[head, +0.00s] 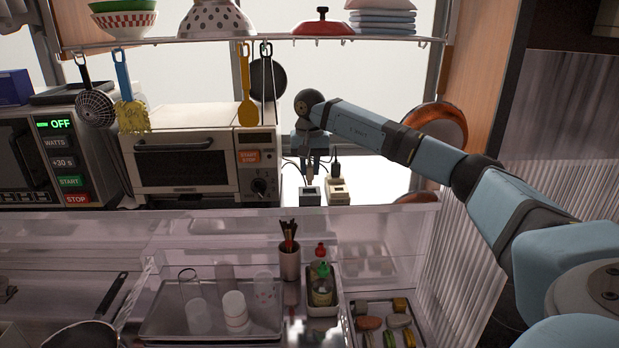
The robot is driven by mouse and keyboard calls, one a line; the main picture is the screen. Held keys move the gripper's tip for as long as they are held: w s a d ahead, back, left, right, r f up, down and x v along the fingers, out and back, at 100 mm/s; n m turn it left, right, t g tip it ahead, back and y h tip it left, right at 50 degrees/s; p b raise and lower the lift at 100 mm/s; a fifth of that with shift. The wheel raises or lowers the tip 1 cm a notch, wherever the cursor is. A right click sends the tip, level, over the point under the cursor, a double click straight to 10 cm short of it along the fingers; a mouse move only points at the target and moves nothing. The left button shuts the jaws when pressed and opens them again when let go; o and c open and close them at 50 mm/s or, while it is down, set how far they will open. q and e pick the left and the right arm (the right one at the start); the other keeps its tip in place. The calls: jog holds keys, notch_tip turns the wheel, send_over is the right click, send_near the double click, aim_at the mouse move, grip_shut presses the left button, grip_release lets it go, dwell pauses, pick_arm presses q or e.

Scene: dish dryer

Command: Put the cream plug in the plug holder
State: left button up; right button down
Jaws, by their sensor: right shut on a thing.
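My right gripper (310,163) points down behind the counter's back ledge, just right of the toaster oven. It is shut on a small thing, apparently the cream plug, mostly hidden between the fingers. Right below it stands a small dark-topped block (309,196), which looks like a plug holder. Whether the held thing touches this block is too small to tell. A cream block (338,192) stands just to its right, with a dark plug (336,169) and cord at its top. My left gripper is not in view.
The toaster oven (185,158) is close on the left. Utensils and a dark pan (268,80) hang from the shelf (250,41) above. Copper pans (437,125) are behind my right arm. A clear-walled bin with a tray (165,325) and glasses stands in front.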

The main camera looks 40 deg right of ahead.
aim_at(310, 177)
jog(key=shift+f, duration=1.45)
jog(key=c, duration=1)
grip_release()
jog(key=shift+f, duration=0.15)
notch_tip(310, 177, up, 12)
jog(key=shift+r, duration=0.2)
jog(key=shift+f, duration=0.1)
